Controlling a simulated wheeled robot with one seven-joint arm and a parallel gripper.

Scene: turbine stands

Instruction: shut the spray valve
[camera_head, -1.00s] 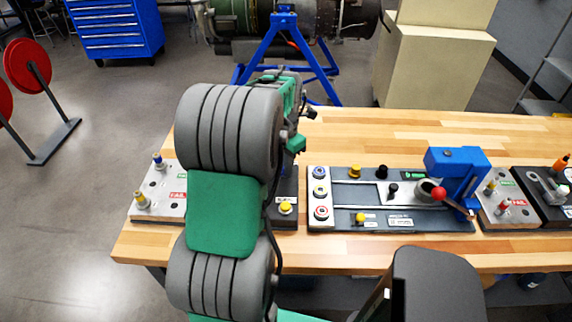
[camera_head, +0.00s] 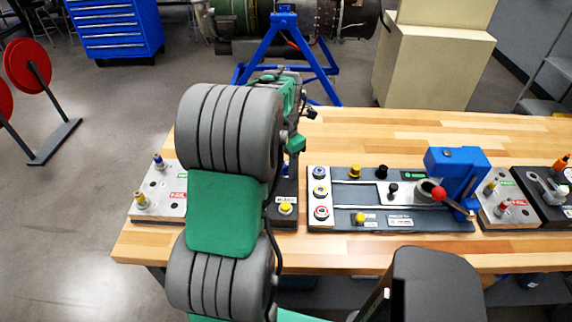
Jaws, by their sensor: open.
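I cannot tell for sure which fitting is the spray valve. A lever with a red ball (camera_head: 438,194) sits in front of a blue block (camera_head: 456,175) on the long dark panel (camera_head: 375,222). A grey metal lever (camera_head: 545,186) shows on another dark panel at the right edge. My arm rises across the left middle of the view. My gripper (camera_head: 308,113) shows only as a small dark part beyond the wrist, over the bench's back edge. It is open, well left of both levers. My arm hides most of it.
The wooden bench (camera_head: 400,135) is clear behind the panels. A grey plate (camera_head: 160,190) with knobs and a small panel with a yellow knob (camera_head: 286,208) flank my arm. A grey FAIL plate (camera_head: 508,205) stands right of the blue block. A blue stand (camera_head: 330,88) is behind.

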